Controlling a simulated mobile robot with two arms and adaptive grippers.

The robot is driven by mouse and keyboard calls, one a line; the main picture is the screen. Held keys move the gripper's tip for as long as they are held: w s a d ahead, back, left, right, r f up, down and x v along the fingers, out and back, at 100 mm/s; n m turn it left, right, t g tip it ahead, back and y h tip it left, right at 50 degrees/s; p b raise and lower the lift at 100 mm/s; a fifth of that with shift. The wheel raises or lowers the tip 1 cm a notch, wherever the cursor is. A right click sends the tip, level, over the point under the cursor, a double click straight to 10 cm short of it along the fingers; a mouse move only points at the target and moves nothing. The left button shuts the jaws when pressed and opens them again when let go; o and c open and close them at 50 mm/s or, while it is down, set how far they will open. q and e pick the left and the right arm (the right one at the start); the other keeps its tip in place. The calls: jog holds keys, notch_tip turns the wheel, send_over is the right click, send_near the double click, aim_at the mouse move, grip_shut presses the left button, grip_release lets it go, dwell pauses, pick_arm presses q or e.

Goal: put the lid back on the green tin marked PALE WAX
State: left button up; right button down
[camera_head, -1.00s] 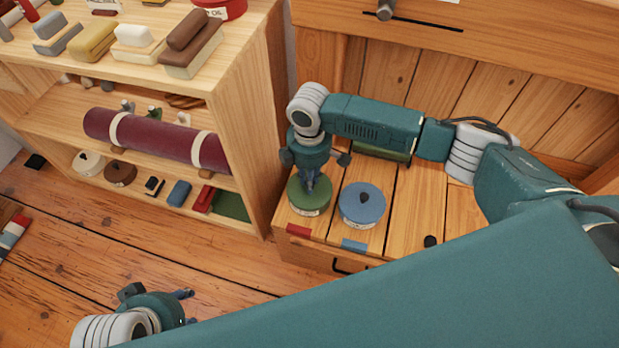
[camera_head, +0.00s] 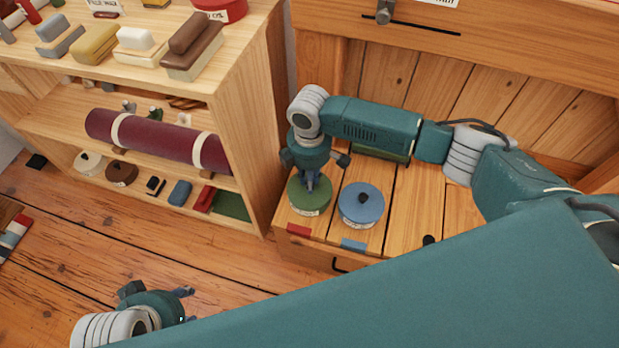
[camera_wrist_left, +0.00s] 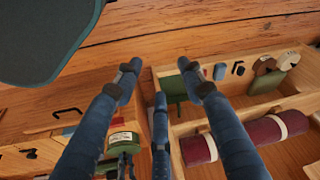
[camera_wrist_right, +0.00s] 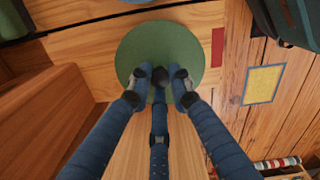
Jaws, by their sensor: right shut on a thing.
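The green tin (camera_head: 310,210) stands upright near the left front of the wooden chest top, its pale label too small to read. Its round green lid (camera_head: 298,187) lies level over it and appears seated, though I cannot tell whether a gap is left. My right gripper (camera_head: 310,182) points straight down over it. In the right wrist view, my right gripper (camera_wrist_right: 160,80) is shut on the dark knob at the middle of the lid (camera_wrist_right: 140,45). My left gripper (camera_head: 187,305) is open and empty over the floor; its spread fingers show in the left wrist view (camera_wrist_left: 157,68).
A blue tin (camera_head: 362,205) with a dark knob stands close to the right of the green tin. A red patch (camera_head: 298,230) and a blue patch (camera_head: 354,245) mark the front edge. A wooden shelf unit (camera_head: 255,130) stands close on the left.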

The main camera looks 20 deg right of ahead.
pick_arm(q)
jog(key=shift+r, duration=0.1)
dwell(0.7)
jog(key=shift+w+f+p, duration=0.1)
jog(key=shift+f+p, duration=0.4)
jog(key=shift+w, duration=0.1)
jog(key=shift+w+f, duration=0.15)
jog(key=shift+f, duration=0.1)
jog(key=shift+w+d+r, duration=0.1)
jog(key=shift+r, duration=0.05)
jog(key=shift+f, duration=0.35)
jog(key=shift+f, duration=0.35)
jog(key=shift+f+p, duration=0.2)
jog(key=shift+p, duration=0.1)
jog(key=shift+f, duration=0.1)
